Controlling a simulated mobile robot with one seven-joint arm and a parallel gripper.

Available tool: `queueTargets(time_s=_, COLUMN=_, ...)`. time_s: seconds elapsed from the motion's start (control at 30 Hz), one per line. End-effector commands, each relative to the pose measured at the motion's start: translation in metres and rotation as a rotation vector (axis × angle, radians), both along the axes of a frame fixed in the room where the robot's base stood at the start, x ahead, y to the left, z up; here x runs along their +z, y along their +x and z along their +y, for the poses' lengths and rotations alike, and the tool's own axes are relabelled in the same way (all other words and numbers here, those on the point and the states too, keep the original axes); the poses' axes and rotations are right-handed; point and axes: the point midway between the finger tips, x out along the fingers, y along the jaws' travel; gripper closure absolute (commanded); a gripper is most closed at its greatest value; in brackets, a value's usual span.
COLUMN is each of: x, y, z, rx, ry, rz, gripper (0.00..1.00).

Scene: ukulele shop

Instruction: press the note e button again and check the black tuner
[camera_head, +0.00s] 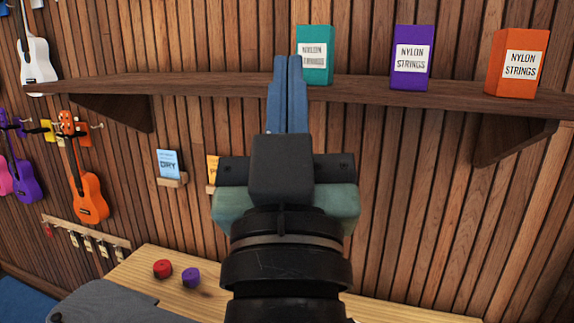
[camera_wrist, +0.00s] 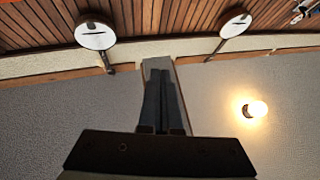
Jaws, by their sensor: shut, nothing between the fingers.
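My gripper (camera_head: 288,62) is raised high in the middle of the head view, its blue fingers shut with nothing between them. It overlaps the shelf in the picture, just left of the teal box. In the wrist view my gripper (camera_wrist: 161,72) points up at the wall top and ceiling. I see no note e button and no black tuner in either view. My arm hides part of the table and wall. A red round object (camera_head: 162,269) and a purple round object (camera_head: 191,277) sit on the table; I cannot tell what they are.
A wooden shelf (camera_head: 200,84) crosses the wall with teal (camera_head: 318,75), purple (camera_head: 411,80) and orange (camera_head: 518,88) nylon strings boxes. Ukuleles, such as the orange one (camera_head: 90,195), hang at left. A blue card (camera_head: 168,163) stands on a small ledge. The wooden table (camera_head: 135,265) is below.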

Motion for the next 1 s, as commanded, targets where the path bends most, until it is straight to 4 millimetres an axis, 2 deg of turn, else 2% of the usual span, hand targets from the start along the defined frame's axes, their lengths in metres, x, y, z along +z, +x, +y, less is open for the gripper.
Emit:
queueTargets(time_s=0.03, x=0.012, y=-0.019, z=0.000, rx=0.016, ry=0.015, rz=-0.060, gripper=1.00)
queueTargets(time_s=0.1, x=0.026, y=-0.038, z=0.000, rx=0.034, ry=0.033, rz=-0.115, gripper=1.00)
queueTargets(time_s=0.23, x=0.039, y=-0.056, z=0.001, rx=0.051, ry=0.046, rz=-0.165, gripper=1.00)
queueTargets(time_s=1.0, x=0.040, y=-0.056, z=0.001, rx=0.052, ry=0.047, rz=-0.166, gripper=1.00)
